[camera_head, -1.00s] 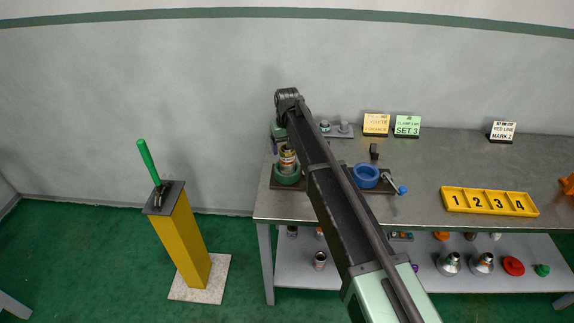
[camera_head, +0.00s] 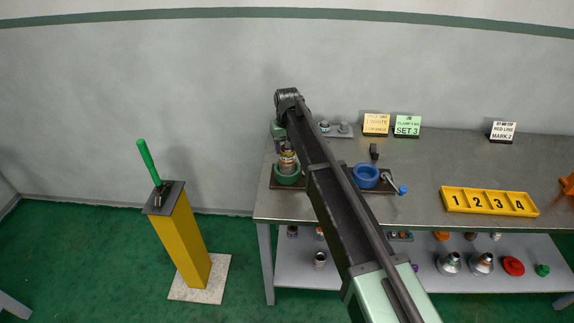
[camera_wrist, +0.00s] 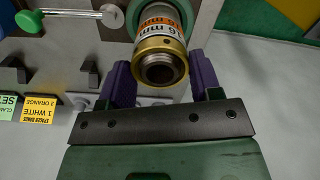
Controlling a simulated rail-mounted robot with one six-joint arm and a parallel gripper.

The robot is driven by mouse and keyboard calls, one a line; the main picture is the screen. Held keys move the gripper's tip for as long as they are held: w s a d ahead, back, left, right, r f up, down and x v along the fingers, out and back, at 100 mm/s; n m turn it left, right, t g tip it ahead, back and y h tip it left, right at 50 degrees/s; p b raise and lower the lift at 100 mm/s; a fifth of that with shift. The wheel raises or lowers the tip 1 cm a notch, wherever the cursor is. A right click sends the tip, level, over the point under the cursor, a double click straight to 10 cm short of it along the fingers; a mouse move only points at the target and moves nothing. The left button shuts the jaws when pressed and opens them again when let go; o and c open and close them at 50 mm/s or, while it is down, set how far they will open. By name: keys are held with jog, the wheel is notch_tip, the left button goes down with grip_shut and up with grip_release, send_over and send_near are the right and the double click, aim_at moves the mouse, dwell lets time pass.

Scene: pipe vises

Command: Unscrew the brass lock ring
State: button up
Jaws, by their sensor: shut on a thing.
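The brass lock ring (camera_wrist: 160,45) is a gold band near the end of a pipe with an orange and white "16 mm" label (camera_wrist: 158,20) in the wrist view. A dark, hollow pipe end (camera_wrist: 160,71) sticks out past the ring. My gripper (camera_wrist: 162,78) has its purple fingers on both sides of the ring and is shut on it. Finger contact is partly hidden. In the head view the pipe (camera_head: 288,158) stands upright in a green vise (camera_head: 287,176) at the bench's left end. My arm hides part of the gripper there.
A blue vise (camera_head: 366,176) with a blue-knobbed handle stands right of my arm. A yellow numbered tray (camera_head: 489,202) lies farther right on the bench (camera_head: 430,180). Sign cards (camera_head: 407,126) stand behind. A yellow post (camera_head: 184,240) with a green-handled tool stands left, apart from the bench.

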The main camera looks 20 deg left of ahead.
jog(key=n, duration=0.7)
jog(key=shift+n, duration=0.4)
jog(key=n, duration=0.4)
jog(key=shift+n, duration=0.9)
jog(key=o, duration=0.4)
jog(key=shift+n, duration=0.5)
jog(key=c, duration=0.4)
jog(key=shift+r, duration=0.15)
jog(key=shift+r+p, duration=0.5)
jog(key=shift+p, duration=0.2)
jog(key=shift+r+p, duration=1.85)
jog(key=shift+r, duration=0.05)
